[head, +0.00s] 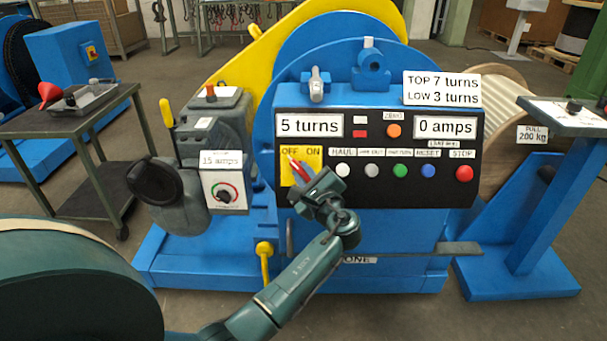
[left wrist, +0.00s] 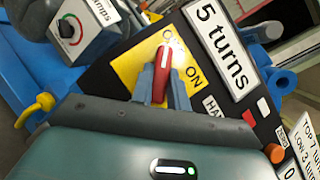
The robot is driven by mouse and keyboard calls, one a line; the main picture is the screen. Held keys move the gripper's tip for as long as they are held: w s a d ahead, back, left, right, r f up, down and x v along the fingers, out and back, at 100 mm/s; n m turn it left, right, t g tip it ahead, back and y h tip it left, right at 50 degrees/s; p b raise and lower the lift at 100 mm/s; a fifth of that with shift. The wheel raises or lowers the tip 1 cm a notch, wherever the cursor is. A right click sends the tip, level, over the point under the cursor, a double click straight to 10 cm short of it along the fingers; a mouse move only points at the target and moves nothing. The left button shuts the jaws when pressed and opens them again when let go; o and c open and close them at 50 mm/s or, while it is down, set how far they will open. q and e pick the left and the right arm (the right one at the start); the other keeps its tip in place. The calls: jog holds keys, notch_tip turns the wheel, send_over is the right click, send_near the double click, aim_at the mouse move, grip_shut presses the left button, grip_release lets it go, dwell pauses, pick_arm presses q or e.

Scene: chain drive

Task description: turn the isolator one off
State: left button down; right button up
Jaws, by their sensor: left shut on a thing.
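The isolator is a red handle (head: 294,162) on a yellow plate (head: 285,177) marked OFF at left and ON at right, on the left of the black panel. In the left wrist view the red handle (left wrist: 161,75) points at the OFF word and partly covers it; the ON word stays clear. My left gripper (head: 301,172) is shut on the handle, its grey fingers on both sides of it. In the left wrist view my left gripper (left wrist: 162,84) covers the handle's lower part. My right gripper is out of view.
Several push buttons sit right of the isolator, including a white one (head: 342,170) and a red STOP button (head: 464,173). Displays read "5 turns" (head: 309,126) and "0 amps" (head: 446,127). A grey box with a dial (head: 224,195) stands left of the panel.

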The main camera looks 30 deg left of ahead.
aim_at(303, 177)
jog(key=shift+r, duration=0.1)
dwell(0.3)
pick_arm(q)
jog(key=c, duration=1.4)
grip_release()
jog(key=shift+o, duration=0.2)
